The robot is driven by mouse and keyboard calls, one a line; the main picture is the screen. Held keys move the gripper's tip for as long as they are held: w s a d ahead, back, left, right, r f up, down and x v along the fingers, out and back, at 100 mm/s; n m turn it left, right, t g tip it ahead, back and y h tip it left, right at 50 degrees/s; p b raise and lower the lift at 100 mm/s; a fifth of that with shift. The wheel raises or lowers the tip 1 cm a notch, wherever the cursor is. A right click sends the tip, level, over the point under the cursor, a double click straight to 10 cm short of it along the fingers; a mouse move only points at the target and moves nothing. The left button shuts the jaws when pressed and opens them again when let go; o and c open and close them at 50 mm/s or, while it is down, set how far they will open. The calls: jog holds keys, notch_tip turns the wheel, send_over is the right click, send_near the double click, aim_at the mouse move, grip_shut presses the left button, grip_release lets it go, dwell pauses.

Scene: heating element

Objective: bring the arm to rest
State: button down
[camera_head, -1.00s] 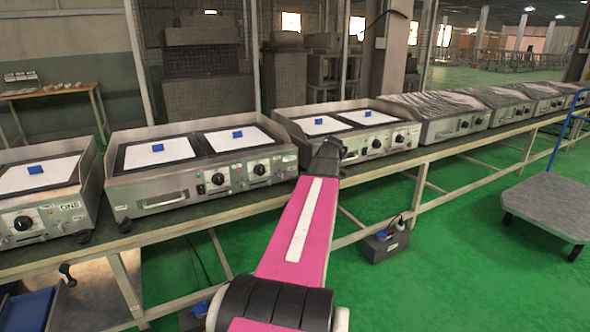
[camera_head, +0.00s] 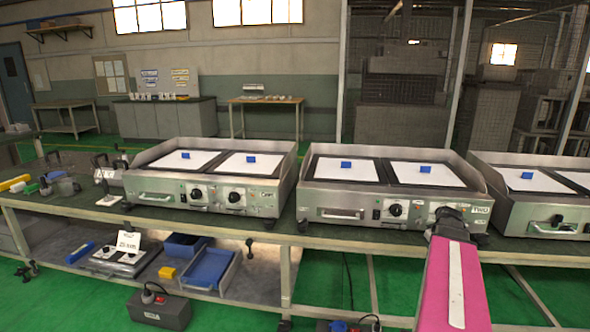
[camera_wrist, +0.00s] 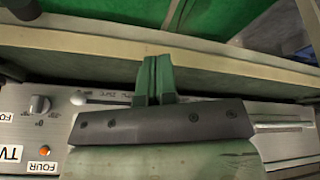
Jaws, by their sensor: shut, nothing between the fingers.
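My pink arm (camera_head: 455,285) reaches up from the lower right of the head view. Its dark end, my gripper (camera_head: 450,212), is in front of the right part of the griddle labelled TWO (camera_head: 350,212). In the wrist view the two green fingers of my gripper (camera_wrist: 154,68) are together with nothing between them. The head view does not show clearly whether the gripper touches the griddle.
More griddles stand on the long bench (camera_head: 280,236), one to the left (camera_head: 210,182) and one to the right (camera_head: 545,205). Blue trays (camera_head: 208,268) and a toolbox (camera_head: 160,308) are under and before the bench. Green floor (camera_head: 60,308) is open in front.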

jog(key=s+a+f+m+g, duration=0.1)
jog(key=s+a+f, duration=0.2)
jog(key=a, duration=0.8)
jog(key=s+a+f+m+g, duration=0.1)
jog(key=s+a+f+g, duration=0.1)
jog(key=a, duration=1)
jog(key=s+a+f+g, duration=0.1)
jog(key=s+a+f, duration=0.3)
jog(key=a, duration=0.7)
jog(key=shift+s+a+m, duration=0.4)
jog(key=shift+s, duration=0.35)
jog(key=shift+w, duration=0.1)
